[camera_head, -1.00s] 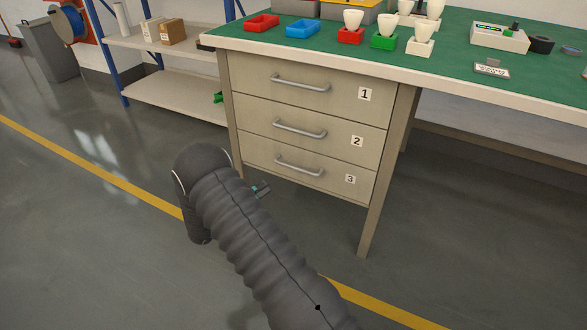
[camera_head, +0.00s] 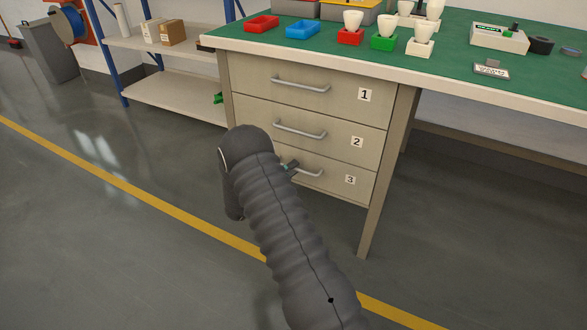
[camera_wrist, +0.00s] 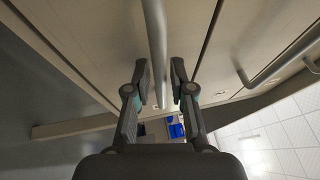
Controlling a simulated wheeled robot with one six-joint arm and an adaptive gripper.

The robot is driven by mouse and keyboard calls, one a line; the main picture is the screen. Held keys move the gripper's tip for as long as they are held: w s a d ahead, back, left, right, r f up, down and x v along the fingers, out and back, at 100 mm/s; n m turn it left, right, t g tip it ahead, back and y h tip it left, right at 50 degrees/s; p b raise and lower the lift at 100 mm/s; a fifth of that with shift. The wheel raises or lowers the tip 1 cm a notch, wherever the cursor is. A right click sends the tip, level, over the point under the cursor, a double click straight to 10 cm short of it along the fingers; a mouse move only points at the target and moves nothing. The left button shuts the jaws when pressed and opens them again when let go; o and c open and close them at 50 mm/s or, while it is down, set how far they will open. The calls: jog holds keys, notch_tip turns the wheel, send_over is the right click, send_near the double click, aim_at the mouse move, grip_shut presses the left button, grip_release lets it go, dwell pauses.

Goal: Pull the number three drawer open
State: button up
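The number three drawer (camera_head: 337,188) is the lowest of three in the bench and is shut, flush with the others. Its grey bar handle (camera_head: 312,173) shows only at the right; my arm hides the left part. My gripper (camera_head: 292,165) is at the handle, mostly hidden behind my arm. In the wrist view, my gripper (camera_wrist: 160,84) is open, with one finger on each side of a bar handle (camera_wrist: 156,40). The fingers are close to the bar; I cannot tell if either touches it.
Drawers two (camera_head: 342,139) and one (camera_head: 345,92) above are shut. A second handle (camera_wrist: 275,68) shows at the right in the wrist view. The bench leg (camera_head: 376,215) stands right of the drawers. The floor in front is clear. A shelf rack (camera_head: 175,97) stands at the left.

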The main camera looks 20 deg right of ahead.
jog(key=shift+d, duration=0.3)
grip_shut()
